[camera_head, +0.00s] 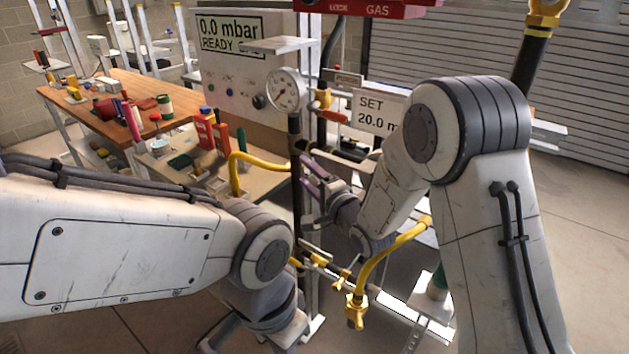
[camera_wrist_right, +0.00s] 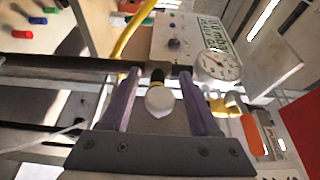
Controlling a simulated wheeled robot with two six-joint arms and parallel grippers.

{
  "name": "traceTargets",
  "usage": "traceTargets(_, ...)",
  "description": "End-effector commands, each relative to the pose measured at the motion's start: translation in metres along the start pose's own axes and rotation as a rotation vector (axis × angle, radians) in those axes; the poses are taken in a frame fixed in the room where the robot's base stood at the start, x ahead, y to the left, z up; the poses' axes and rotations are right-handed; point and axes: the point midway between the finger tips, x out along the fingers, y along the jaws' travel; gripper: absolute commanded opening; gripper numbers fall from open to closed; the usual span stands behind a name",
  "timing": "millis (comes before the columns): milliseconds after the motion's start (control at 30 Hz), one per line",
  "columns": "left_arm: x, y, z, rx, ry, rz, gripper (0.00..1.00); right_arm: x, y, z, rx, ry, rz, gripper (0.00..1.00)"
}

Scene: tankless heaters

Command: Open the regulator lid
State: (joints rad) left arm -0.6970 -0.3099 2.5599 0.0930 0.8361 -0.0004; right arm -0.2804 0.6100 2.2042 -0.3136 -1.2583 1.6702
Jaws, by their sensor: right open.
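My right gripper (camera_head: 311,180) reaches the dark upright pipe (camera_head: 295,215) in the middle of the head view. In the right wrist view this gripper (camera_wrist_right: 159,75) is open, its two purple fingers spread apart. A small white rounded part (camera_wrist_right: 159,101) with a black and yellow neck shows between the fingers, apart from both. It may be the regulator lid, but I cannot tell for sure. Behind it the dark pipe (camera_wrist_right: 60,66) runs across the wrist view. In the head view my right wrist hides the regulator area.
A grey panel (camera_head: 222,85) with a display stands behind, with a round gauge (camera_head: 286,90) at its lower right. Yellow hoses (camera_head: 262,159) curve beside the pipe. A wooden bench (camera_head: 120,122) with tools stands at the left. Open floor (camera_head: 575,215) lies at the right.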

Motion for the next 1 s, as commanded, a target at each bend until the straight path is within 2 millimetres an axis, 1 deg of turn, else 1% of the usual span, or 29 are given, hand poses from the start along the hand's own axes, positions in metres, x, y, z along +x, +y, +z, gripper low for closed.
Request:
traceTargets(167, 0.007, -0.001, 0.000, 0.000, 0.000, 0.000, 0.00, -0.028, 0.002, -0.001, 0.000, 0.003, 0.002, 0.62)
traceTargets(300, 0.013, -0.001, 0.001, 0.000, 0.000, 0.000, 0.00, -0.057, 0.002, -0.001, 0.000, 0.004, 0.002, 0.62)
traceTargets(400, 0.016, -0.001, 0.001, 0.000, 0.000, 0.000, 0.00, -0.075, 0.002, -0.001, 0.000, 0.003, 0.002, 0.62)
traceTargets(500, 0.018, -0.001, 0.001, 0.000, 0.000, 0.000, 0.00, -0.089, 0.002, -0.001, 0.000, 0.003, 0.002, 0.62)
traceTargets(600, 0.018, -0.001, 0.001, 0.000, 0.000, 0.000, 0.00, -0.097, 0.001, -0.001, 0.001, 0.001, 0.002, 0.62)
traceTargets(700, 0.019, -0.001, 0.001, 0.000, 0.000, 0.000, 0.00, -0.101, 0.001, -0.001, 0.000, 0.001, 0.001, 0.62)
traceTargets(1000, 0.018, -0.001, 0.001, 0.000, 0.000, 0.000, 0.00, -0.101, 0.000, 0.000, -0.004, 0.001, 0.005, 0.62)
